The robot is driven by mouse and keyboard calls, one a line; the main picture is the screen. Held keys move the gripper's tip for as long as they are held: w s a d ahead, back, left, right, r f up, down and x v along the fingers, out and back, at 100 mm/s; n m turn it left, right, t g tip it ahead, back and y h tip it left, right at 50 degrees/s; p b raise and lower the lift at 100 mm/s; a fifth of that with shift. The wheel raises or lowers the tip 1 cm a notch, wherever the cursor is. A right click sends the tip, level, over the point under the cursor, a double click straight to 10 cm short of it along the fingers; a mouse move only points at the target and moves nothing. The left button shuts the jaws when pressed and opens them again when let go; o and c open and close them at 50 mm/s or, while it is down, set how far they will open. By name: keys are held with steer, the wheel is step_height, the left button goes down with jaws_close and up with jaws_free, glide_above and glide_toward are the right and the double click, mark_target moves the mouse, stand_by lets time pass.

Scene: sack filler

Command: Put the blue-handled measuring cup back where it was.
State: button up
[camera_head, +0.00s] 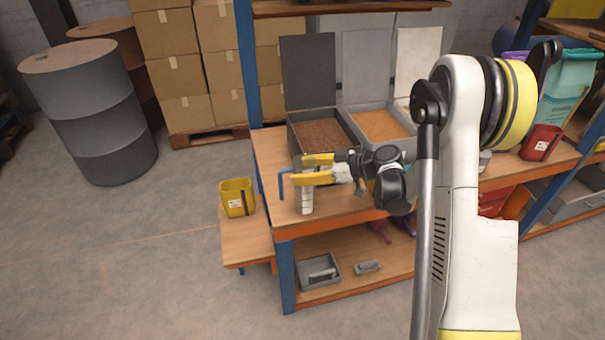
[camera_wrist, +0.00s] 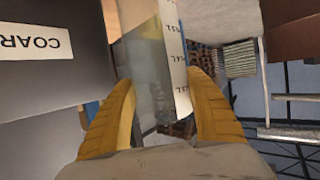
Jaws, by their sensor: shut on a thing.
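The measuring cup (camera_head: 306,203) is a pale, see-through vessel with a blue handle (camera_head: 284,184) sticking out to the left. My gripper (camera_head: 298,170) has its yellow fingers shut around the cup's upper part, near the front left corner of the workbench. The cup looks upright. In the wrist view, the clear cup wall (camera_wrist: 150,60) with a white marked strip stands between my gripper's fingers (camera_wrist: 161,90). Whether the cup's base touches the bench top is not clear. The far side of the cup is hidden.
Behind my gripper stand open grey bins of brown (camera_head: 325,134) and orange (camera_head: 383,125) grain, lids raised. A yellow container (camera_head: 237,198) sits on the low side bench (camera_head: 247,245). A red container (camera_head: 541,142) stands at right. A blue post (camera_head: 286,275) borders the bench's front left corner.

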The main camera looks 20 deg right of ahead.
steer(key=shift+f, duration=0.1)
steer(key=o, duration=1.4)
